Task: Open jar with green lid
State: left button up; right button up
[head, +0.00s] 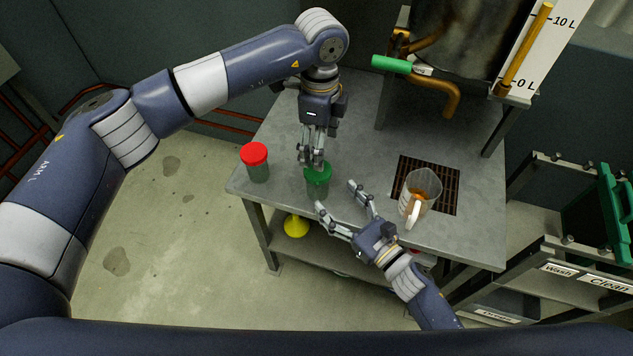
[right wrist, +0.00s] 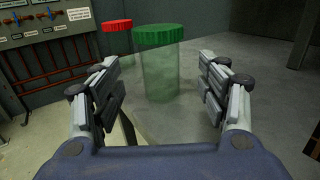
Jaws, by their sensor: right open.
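The jar with the green lid (head: 318,181) stands upright on the grey metal table, with its lid on. It also shows in the right wrist view (right wrist: 157,70), between my right fingers and beyond their tips. My right gripper (head: 335,195) is open and empty, in front of this jar and pointing at it.
A jar with a red lid (head: 256,162) stands left of the green-lidded jar. A clear measuring jug (head: 422,190) with brown liquid stands right, by a dark grate (head: 440,172). A tank with a green-handled tap (head: 391,64) is behind. A yellow funnel (head: 297,226) lies on the lower shelf.

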aim_at(325, 188)
pick_arm(q)
jog(key=shift+w+a+f, duration=0.15)
jog(key=shift+w+a, duration=0.1)
pick_arm(e)
jog(key=x, duration=0.6)
jog(key=shift+w+a+f, duration=0.1)
jog(key=shift+w, duration=0.05)
pick_arm(q)
jog(key=shift+d, duration=0.1)
pick_arm(e)
jog(key=shift+w+a, duration=0.4)
jog(key=shift+w, duration=0.1)
jog(key=shift+c, duration=0.6)
